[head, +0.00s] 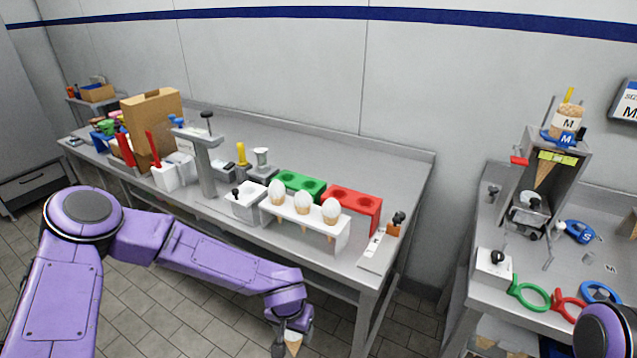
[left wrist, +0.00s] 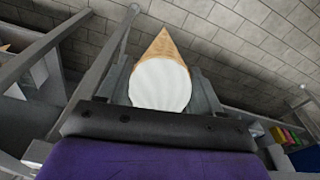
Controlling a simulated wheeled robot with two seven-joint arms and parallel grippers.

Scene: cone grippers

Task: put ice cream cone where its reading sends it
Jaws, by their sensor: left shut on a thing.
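My left gripper (head: 291,335) is low in front of the steel table, shut on an ice cream cone (head: 293,347) that shows only partly at the bottom edge. In the left wrist view the cone (left wrist: 162,75) has a white top facing the camera and its brown tip pointing away, between the fingers. A white rack (head: 300,222) on the table holds three cones with white tops. A green holder (head: 300,184) and a red holder (head: 355,203), both with round holes, stand behind it. My right gripper is out of view.
On the right bench stands a grey stand (head: 553,160) with a cone and yellow label in it. Green (head: 528,294), red and blue rings lie at the front. A cardboard box (head: 152,122) and bottles crowd the table's left. The table's back right is clear.

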